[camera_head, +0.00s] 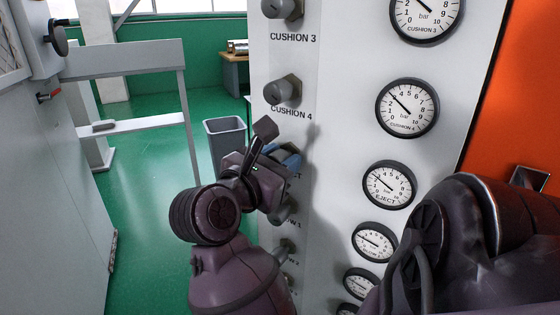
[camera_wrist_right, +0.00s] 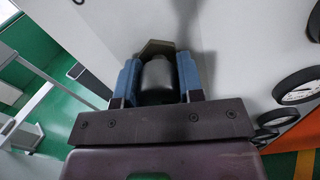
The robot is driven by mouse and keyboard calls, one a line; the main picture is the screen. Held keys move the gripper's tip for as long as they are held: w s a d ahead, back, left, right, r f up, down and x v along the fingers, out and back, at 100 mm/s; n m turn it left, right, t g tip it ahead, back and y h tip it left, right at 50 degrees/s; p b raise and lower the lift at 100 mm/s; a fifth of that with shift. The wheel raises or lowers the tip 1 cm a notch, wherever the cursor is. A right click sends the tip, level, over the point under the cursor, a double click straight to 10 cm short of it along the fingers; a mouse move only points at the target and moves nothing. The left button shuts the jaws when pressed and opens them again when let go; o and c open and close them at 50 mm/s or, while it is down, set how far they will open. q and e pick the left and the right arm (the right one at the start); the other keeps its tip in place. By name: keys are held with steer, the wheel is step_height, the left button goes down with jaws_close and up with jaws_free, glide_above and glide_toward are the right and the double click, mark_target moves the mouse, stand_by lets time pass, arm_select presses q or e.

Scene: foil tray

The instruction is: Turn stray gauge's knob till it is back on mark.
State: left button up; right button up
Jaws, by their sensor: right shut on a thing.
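The control panel (camera_head: 338,150) carries a column of knobs beside a column of round gauges. My right gripper (camera_head: 285,158) is at the knob whose label, partly covered, ends in "CT", level with the EJECT gauge. In the right wrist view its two blue fingers are shut on the dark knob (camera_wrist_right: 158,82), one on each side. The EJECT gauge (camera_head: 390,186) has its needle pointing up and left. The CUSHION 4 gauge (camera_head: 407,108) above has a similarly angled needle. I cannot make out the set marks. My left gripper is not in view.
The CUSHION 4 knob (camera_head: 282,92) and CUSHION 3 knob (camera_head: 282,8) are above my gripper. More knobs and small gauges (camera_head: 374,242) are below. A grey bin (camera_head: 226,145) stands on the green floor behind. An orange surface (camera_head: 528,90) borders the panel.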

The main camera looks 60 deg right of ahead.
steer(key=m, duration=0.4)
steer(key=shift+w+m, duration=0.1)
steer(key=shift+m, duration=2.1)
steer(key=o, duration=0.9)
steer(key=shift+r, duration=0.1)
steer(key=shift+a, duration=0.1)
steer(key=shift+w+a+b, duration=0.25)
steer(key=shift+a+b, duration=0.15)
steer(key=shift+a, duration=1.35)
steer(key=shift+w+a+b, duration=0.2)
steer(key=shift+a+b, duration=0.15)
steer(key=shift+a, duration=1.45)
steer(key=shift+w+a+b, duration=0.25)
steer(key=shift+a+b, duration=0.15)
steer(key=shift+a, duration=1.35)
